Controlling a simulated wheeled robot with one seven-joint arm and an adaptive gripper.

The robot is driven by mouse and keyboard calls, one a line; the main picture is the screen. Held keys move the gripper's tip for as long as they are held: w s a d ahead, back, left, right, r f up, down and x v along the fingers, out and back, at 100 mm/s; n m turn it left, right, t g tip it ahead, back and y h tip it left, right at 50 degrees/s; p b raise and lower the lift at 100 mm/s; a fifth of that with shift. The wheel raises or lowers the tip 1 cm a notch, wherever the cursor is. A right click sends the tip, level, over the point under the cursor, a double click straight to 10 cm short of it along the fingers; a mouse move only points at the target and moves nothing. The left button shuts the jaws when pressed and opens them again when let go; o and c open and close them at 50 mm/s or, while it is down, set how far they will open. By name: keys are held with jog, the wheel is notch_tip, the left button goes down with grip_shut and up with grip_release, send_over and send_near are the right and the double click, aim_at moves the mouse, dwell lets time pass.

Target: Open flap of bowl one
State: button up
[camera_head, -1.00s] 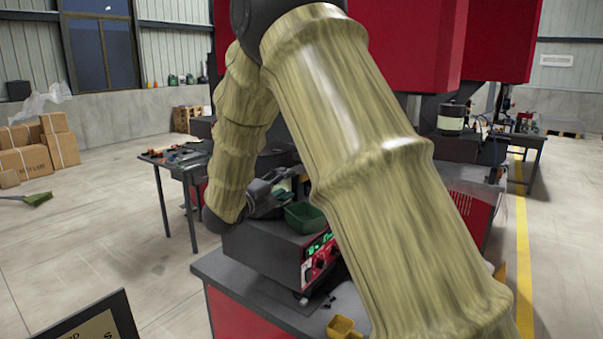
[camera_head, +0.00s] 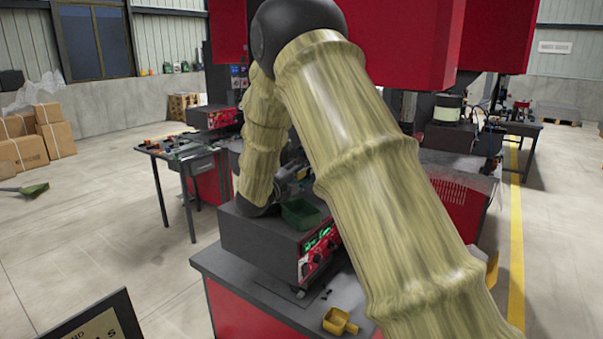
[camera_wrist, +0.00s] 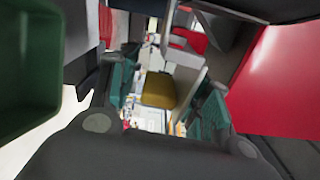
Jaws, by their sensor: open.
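My gripper (camera_wrist: 160,98) is open in the wrist view, with its two teal-padded fingers apart. A yellow-brown panel (camera_wrist: 159,90) shows in the gap between the fingers, beyond the tips. I cannot tell whether it is the flap of bowl one, and I see no contact with it. In the head view my gripper (camera_head: 290,180) is small and partly hidden behind my arm, close to a green bin (camera_head: 301,214). The bowl itself cannot be made out in either view.
The green bin sits on a dark control box (camera_head: 262,236) with a lit display; its wall fills the left of the wrist view (camera_wrist: 28,65). A yellow scoop (camera_head: 340,321) lies on the bench. Red housings (camera_head: 405,45) stand behind. A red surface (camera_wrist: 282,75) is close at right.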

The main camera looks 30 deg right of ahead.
jog(key=shift+c, duration=0.4)
jog(key=shift+f, duration=0.1)
jog(key=c, duration=0.9)
jog(key=shift+o, duration=0.2)
jog(key=shift+n+b, duration=0.3)
jog(key=shift+b, duration=0.05)
jog(key=shift+n, duration=0.3)
jog(key=shift+r+n+b, duration=0.25)
jog(key=shift+n+b, duration=0.3)
jog(key=shift+n, duration=0.15)
